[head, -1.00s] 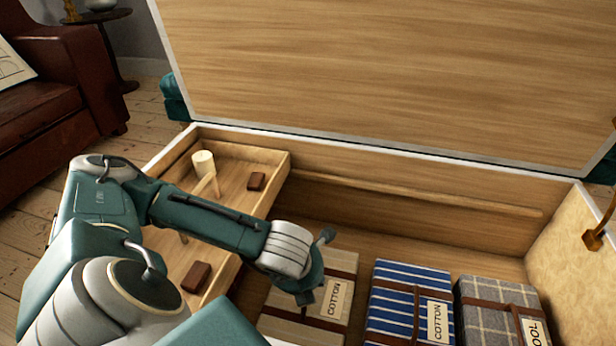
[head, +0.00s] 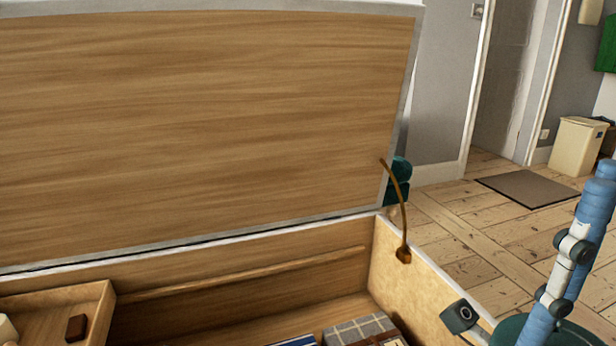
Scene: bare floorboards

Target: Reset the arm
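Neither of my grippers shows clearly in the head view. My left arm is out of the picture. At the right edge stands a blue and white jointed shape (head: 572,252) with dark fittings; I cannot tell whether it is part of my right arm. A small dark grey block with a round face (head: 460,316) is at the chest's right rim, and I cannot tell what it belongs to.
The wooden chest (head: 400,282) is open, its lid (head: 200,120) raised. A tray (head: 50,298) at left holds a brown block (head: 77,328). A grey plaid bundle (head: 358,330) lies inside. A brown strap (head: 402,215) joins the lid. Floor (head: 490,240) beyond is mostly clear.

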